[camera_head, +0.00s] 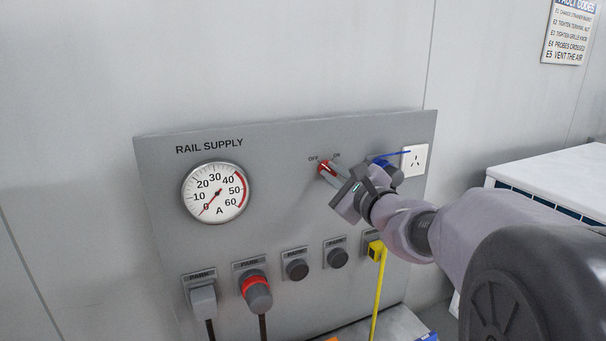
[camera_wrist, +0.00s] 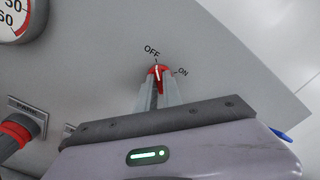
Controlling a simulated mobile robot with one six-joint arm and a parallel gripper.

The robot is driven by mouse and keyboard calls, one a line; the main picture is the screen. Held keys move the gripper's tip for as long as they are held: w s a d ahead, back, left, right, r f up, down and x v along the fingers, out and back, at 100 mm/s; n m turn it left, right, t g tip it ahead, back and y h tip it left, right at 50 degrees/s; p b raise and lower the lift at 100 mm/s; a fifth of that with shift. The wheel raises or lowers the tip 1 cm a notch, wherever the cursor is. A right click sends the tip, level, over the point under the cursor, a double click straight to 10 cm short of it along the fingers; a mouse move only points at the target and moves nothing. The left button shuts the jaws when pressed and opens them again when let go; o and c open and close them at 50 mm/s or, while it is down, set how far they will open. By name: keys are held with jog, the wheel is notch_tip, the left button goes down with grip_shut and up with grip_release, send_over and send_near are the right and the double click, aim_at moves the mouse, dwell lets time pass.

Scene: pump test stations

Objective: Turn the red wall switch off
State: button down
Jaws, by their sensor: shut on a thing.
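The red wall switch (camera_head: 326,168) is a red rotary handle on the grey RAIL SUPPLY panel, below the OFF and ON labels. In the wrist view the red switch (camera_wrist: 158,71) carries a white line that points up toward OFF, with ON to the right. My gripper (camera_head: 336,176) reaches it from the lower right. In the wrist view my gripper (camera_wrist: 158,90) has its two fingers shut on the switch, which hides the handle's lower part.
A round gauge (camera_head: 216,192) reads near 0 at left. Below are PARK sockets, a grey plug (camera_head: 203,298), a red-ringed plug (camera_head: 256,290) and a yellow plug (camera_head: 376,250) with a cable. A white socket (camera_head: 415,160) and blue cable (camera_head: 392,155) are beside my wrist.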

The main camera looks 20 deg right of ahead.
jog(key=c, duration=1.5)
grip_release()
jog(key=s+p, duration=0.1)
jog(key=s, duration=1.6)
jog(key=shift+s+d, duration=0.25)
